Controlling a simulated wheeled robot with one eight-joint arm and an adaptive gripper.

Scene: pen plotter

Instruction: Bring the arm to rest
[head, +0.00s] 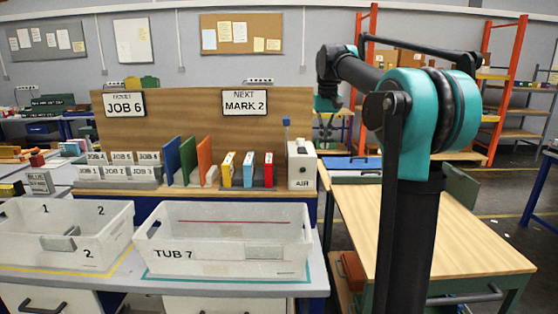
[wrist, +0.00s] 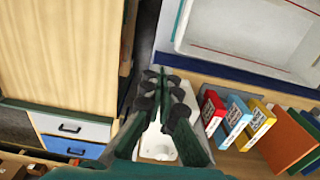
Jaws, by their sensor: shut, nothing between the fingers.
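My arm (head: 410,150) rises at the right of the head view, bends at its teal joint and reaches left. My gripper (wrist: 160,82) points down in the wrist view, with its dark green fingers close together and nothing held. In the head view its dark fingers (head: 326,128) hang small, near the right end of the wooden back panel and beside the white AIR box (head: 301,166). A white object (wrist: 158,146), apparently that box, shows partly behind the fingers in the wrist view. I cannot tell the height of the gap between them.
A clear tub marked TUB 7 (head: 222,268) and another tub (head: 60,262) stand at the front left. Red, blue and yellow cartridges (wrist: 234,117) stand beside my gripper. A wooden-topped table (head: 450,245) at right has a mostly bare top. Orange shelving (head: 504,90) stands behind.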

